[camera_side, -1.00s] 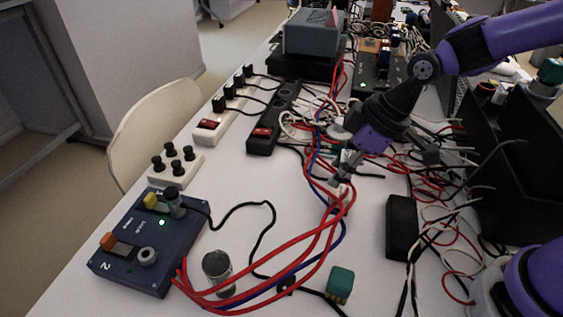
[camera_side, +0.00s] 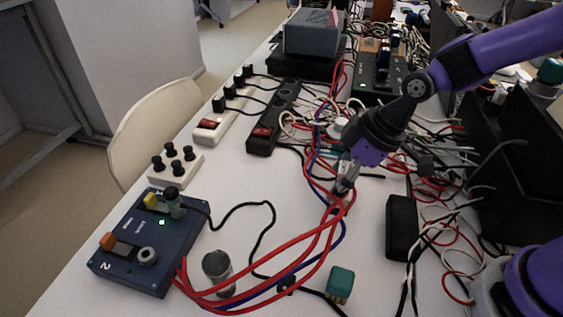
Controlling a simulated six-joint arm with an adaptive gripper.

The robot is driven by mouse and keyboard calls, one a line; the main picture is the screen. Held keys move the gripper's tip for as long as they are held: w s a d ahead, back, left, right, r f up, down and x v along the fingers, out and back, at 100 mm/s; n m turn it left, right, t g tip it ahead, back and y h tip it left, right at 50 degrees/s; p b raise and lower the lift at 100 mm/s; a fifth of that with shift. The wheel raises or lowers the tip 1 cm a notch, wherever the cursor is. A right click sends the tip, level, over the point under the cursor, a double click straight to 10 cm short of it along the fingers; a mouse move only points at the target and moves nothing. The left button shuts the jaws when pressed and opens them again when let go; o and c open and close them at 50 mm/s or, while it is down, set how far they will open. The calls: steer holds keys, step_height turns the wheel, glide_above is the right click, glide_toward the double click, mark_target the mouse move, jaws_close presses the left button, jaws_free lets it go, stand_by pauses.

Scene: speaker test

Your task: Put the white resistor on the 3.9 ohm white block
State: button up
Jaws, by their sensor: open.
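My gripper (camera_side: 345,184) points down over the red and blue cables right of the picture's middle. It is open, with its fingers low among the cables. A small pale piece, which may be the white resistor, is at the fingertips; the fingers and cables mostly hide it, and I cannot tell whether they touch it. A white block (camera_side: 172,183) with several black posts stands at the left edge of the table, well away from my gripper. No 3.9 ohm label can be read on it.
A blue box (camera_side: 150,262) with knobs and a lit green lamp sits at front left. A metal cylinder (camera_side: 217,268) and a green-topped block (camera_side: 340,282) stand in front. A white power strip (camera_side: 208,135) and black power strip (camera_side: 262,145) lie behind. Cables crowd the right.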

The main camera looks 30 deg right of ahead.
steer(key=v, duration=1.3)
steer(key=s+d+m+t+h, duration=0.2)
steer(key=s+d+m, duration=0.4)
steer(key=m, duration=0.3)
steer(key=shift+s+d+h, duration=0.35)
steer(key=shift+d+h, duration=0.25)
steer(key=shift+d, duration=0.2)
